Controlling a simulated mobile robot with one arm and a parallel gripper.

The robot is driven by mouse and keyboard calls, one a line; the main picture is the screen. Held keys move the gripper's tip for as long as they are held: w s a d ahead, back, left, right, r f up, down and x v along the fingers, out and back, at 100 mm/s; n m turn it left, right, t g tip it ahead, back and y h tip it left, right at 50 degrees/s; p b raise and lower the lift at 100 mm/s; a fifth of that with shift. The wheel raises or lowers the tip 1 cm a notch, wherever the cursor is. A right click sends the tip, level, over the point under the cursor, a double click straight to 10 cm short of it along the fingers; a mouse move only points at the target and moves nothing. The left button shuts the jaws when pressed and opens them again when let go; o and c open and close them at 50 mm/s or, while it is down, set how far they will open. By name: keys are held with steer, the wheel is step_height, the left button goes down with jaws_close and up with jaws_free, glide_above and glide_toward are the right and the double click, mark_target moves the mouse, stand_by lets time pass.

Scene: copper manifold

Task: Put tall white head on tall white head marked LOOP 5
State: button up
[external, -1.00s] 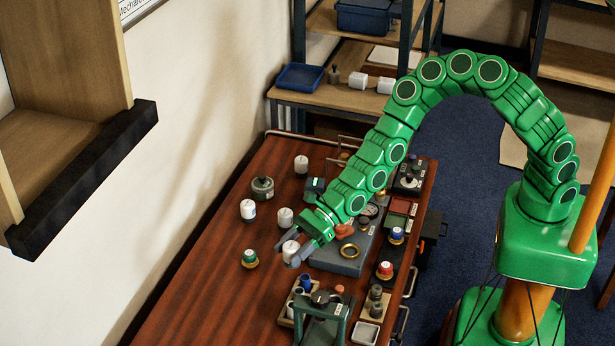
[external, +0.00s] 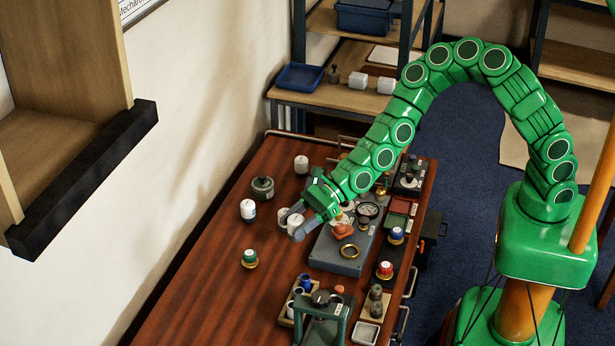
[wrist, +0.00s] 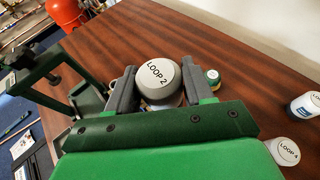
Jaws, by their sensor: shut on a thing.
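My gripper (wrist: 156,90) is shut on a white head marked LOOP 2 (wrist: 158,75), with one finger on each side of it. In the external view my gripper (external: 294,224) holds this head above the left middle of the bench. A white head marked LOOP 4 (wrist: 284,152) shows at the lower right of the wrist view. Another white head (wrist: 308,104) with a blue mark on its side stands beyond it; it is also in the external view (external: 248,209). A further white head (external: 301,164) stands farther back. I cannot read LOOP 5 anywhere.
A green-topped fitting with a brass base (external: 249,258) stands on the open wood left of my gripper. A grey-green pot (external: 262,188) is behind. A grey block with a brass ring (external: 348,251) lies right, and a green press frame (external: 322,318) stands in front.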

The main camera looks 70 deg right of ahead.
steer(key=d+r+m+t+h, duration=0.2)
steer(key=d+m+h, duration=0.15)
steer(key=d, duration=1.65)
steer(key=d+r+m+t+h, duration=0.3)
steer(key=d+m, duration=0.1)
steer(key=d, duration=1.7)
glide_above(302, 158)
steer(key=shift+a+f, duration=0.15)
steer(key=shift+f, duration=6.4)
steer(key=shift+f, duration=0.1)
steer(key=o, duration=1.1)
